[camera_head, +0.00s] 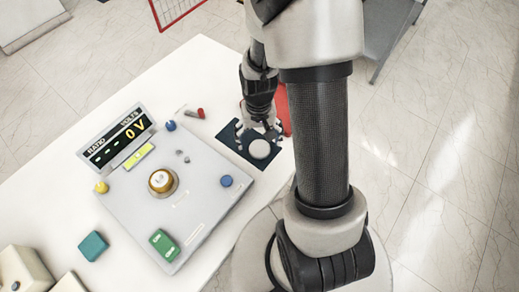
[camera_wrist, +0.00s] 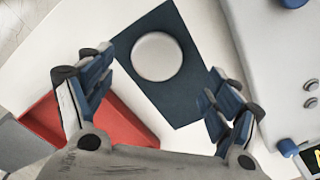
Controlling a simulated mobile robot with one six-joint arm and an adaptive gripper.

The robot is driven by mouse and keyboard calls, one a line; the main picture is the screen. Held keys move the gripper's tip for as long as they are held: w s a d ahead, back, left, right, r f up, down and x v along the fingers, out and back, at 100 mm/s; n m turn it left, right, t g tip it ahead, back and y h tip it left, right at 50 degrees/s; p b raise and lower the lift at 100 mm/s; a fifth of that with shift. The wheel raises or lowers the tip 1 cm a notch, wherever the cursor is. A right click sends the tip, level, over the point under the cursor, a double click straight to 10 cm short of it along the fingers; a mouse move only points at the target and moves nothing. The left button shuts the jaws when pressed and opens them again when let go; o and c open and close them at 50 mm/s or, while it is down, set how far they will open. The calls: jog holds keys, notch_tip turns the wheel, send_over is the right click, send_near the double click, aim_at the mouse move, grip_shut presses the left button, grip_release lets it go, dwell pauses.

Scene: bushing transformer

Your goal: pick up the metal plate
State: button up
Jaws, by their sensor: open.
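The metal plate (camera_wrist: 157,56) is a round, light grey disc lying on a dark blue rectangular mat (camera_wrist: 185,102). In the head view the plate (camera_head: 260,149) lies on the mat at the white table's edge, to the right of the grey panel. My gripper (camera_wrist: 160,88) is open and empty, its two fingers spread wide apart. In the wrist view the plate shows beyond and between the fingertips. In the head view my gripper (camera_head: 258,126) is just above the plate in the picture and hides part of the mat. The height between them is hard to tell.
A grey panel (camera_head: 205,190) with a voltage display (camera_head: 117,138), knobs and a green block (camera_head: 164,245) stands beside the mat. A red tray (camera_wrist: 113,119) lies on the mat's other side. A teal block (camera_head: 93,246) sits farther left on the white table (camera_head: 190,70).

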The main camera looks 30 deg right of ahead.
aim_at(260, 148)
jog(key=f+b, duration=0.1)
jog(key=f, duration=0.4)
jog(key=shift+w+d+f+b, duration=0.1)
jog(key=shift+d+b, duration=0.1)
jog(key=shift+b, duration=0.15)
jog(key=c, duration=1.3)
